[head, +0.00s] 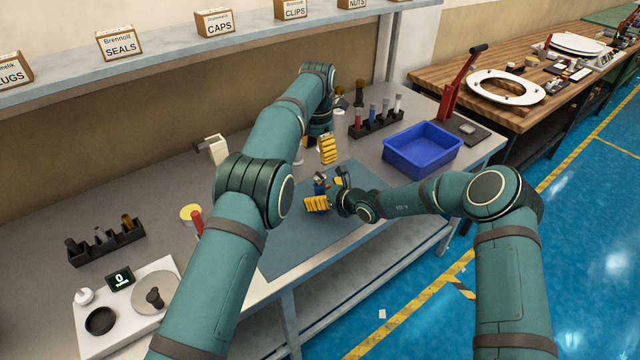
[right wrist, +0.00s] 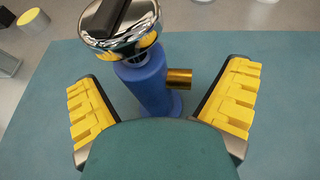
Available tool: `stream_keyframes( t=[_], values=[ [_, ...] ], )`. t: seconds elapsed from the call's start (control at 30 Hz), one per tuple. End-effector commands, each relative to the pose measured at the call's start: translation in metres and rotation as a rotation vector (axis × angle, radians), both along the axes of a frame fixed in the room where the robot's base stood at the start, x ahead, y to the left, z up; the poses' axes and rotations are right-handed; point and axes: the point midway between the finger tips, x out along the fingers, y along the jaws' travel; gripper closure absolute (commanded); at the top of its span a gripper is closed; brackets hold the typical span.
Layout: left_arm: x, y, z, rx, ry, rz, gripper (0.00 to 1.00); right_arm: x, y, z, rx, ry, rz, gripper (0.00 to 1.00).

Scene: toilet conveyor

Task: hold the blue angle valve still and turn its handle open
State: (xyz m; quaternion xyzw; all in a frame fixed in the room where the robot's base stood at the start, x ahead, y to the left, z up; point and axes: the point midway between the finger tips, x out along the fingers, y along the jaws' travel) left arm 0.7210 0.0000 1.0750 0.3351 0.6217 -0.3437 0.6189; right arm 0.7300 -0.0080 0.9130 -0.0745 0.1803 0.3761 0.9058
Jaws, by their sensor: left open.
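The blue angle valve (head: 319,188) stands on the teal mat. In the right wrist view its blue body (right wrist: 149,84) appears upright, with a brass outlet (right wrist: 179,78) pointing right and a chrome handle (right wrist: 120,28) with a black bar on top. My right gripper (head: 327,194) is low at the valve. Its yellow fingers (right wrist: 160,108) are open on either side of the body, with visible gaps. My left gripper (head: 318,147) is open and empty, above and behind the valve, apart from it. Its far finger is partly hidden by the arm.
A blue bin (head: 422,150) and a rack of small bottles (head: 376,124) stand to the right on the bench. A scale (head: 127,303) and a dark rack (head: 106,241) are at the left. The teal mat (head: 290,252) is clear in front of the valve.

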Motion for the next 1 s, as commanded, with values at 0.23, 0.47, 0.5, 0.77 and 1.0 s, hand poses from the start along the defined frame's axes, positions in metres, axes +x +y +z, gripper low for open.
stream_keyframes(
  t=[0.23, 0.47, 0.5, 0.77, 1.0],
  values=[
    [0.0, 0.0, 0.0, 0.0, 0.0, 0.0, 0.37, -0.001, -0.001, 0.001, 0.0, 0.0, 0.0, 0.02],
    [0.0, 0.0, 0.0, 0.0, 0.0, 0.0, 0.37, -0.02, -0.022, 0.013, -0.002, 0.0, -0.001, 0.02],
    [0.0, 0.0, 0.0, 0.0, 0.0, 0.0, 0.37, -0.025, -0.027, 0.016, -0.001, -0.001, -0.001, 0.02],
    [0.0, 0.0, 0.0, 0.0, 0.0, 0.0, 0.37, -0.059, -0.061, 0.036, -0.001, -0.001, -0.002, 0.02],
    [0.0, 0.0, 0.0, 0.0, 0.0, 0.0, 0.37, -0.076, -0.077, 0.045, -0.001, -0.001, 0.0, 0.02]
  ],
)
